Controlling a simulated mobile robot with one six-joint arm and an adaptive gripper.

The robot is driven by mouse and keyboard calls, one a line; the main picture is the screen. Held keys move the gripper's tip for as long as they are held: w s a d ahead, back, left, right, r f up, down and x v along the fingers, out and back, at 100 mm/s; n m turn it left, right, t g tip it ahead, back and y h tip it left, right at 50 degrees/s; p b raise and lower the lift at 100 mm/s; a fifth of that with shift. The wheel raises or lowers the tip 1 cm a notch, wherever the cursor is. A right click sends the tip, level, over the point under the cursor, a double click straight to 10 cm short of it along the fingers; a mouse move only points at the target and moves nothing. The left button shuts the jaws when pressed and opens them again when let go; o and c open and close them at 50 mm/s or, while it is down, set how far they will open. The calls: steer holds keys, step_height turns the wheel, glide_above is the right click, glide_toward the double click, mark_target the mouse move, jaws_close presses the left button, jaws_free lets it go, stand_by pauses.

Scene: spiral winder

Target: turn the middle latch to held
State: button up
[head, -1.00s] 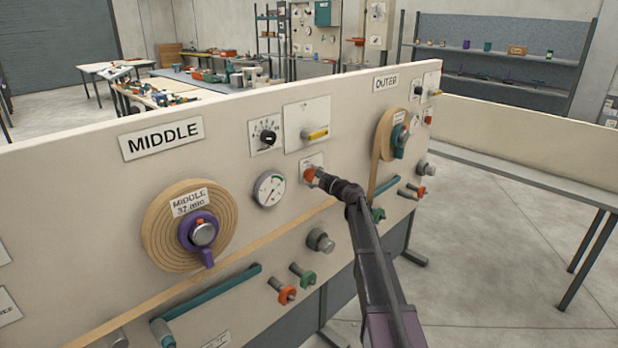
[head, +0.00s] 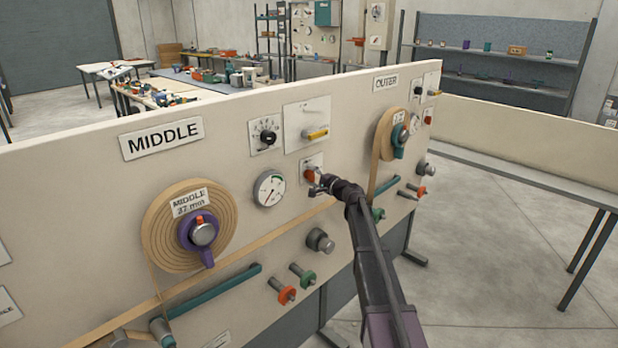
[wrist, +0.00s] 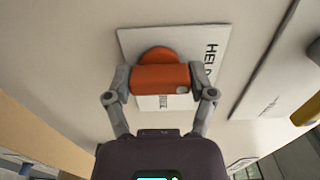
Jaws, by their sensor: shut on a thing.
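The middle latch is an orange handle (head: 310,174) on a small white plate to the right of a round gauge, under the MIDDLE half of the panel. In the wrist view the orange latch (wrist: 160,78) lies crosswise in front of its round orange base. My gripper (wrist: 160,82) has a finger on each end of it and is shut on it. The plate (wrist: 210,38) carries a label starting "HEL" on the right. Other lettering below the latch is partly hidden. In the head view my gripper (head: 322,183) reaches the latch from the lower right.
A tan coil (head: 163,240) with a purple hub (head: 204,234) is at the left. A gauge (head: 269,188), a black dial (head: 268,137) and a yellow handle (head: 314,134) surround the latch. A grey knob (head: 320,240) and orange and green knobs stick out below.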

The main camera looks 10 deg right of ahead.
steer(key=shift+s+f, duration=0.1)
steer(key=shift+s, duration=0.1)
steer(key=o, duration=1.1)
steer(key=shift+c, duration=0.2)
steer(key=shift+w, duration=0.1)
steer(key=v, duration=1.2)
